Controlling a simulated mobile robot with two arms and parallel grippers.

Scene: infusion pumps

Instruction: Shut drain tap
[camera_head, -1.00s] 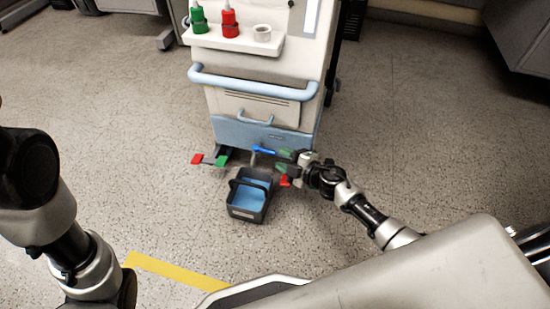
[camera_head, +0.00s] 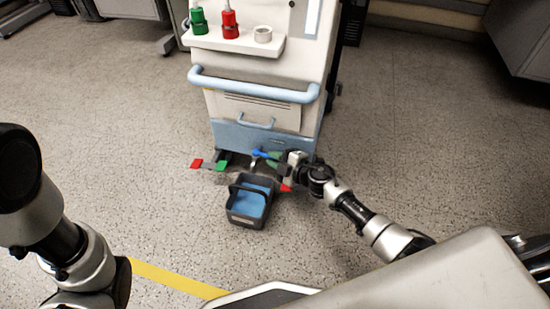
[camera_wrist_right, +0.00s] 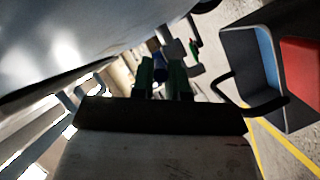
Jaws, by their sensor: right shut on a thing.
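The drain tap has a blue lever handle (camera_head: 262,154) at the low front of the white and blue pump cart (camera_head: 225,132). A small metal spout shows below the handle. My right gripper (camera_head: 275,158) reaches in from the right and is shut on the blue handle. In the right wrist view, a blue piece (camera_wrist_right: 159,66) shows between its dark green fingers. The fingers hide part of the tap, and the exact grip is dark. My left arm shows at the left edge; its gripper is out of view.
A black bucket (camera_head: 240,220) with blue inside and a raised handle stands on the floor just below the tap. Pedals with red (camera_head: 197,163) and green (camera_head: 222,164) pads are left of the tap. A yellow line (camera_head: 175,277) crosses the floor in front.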

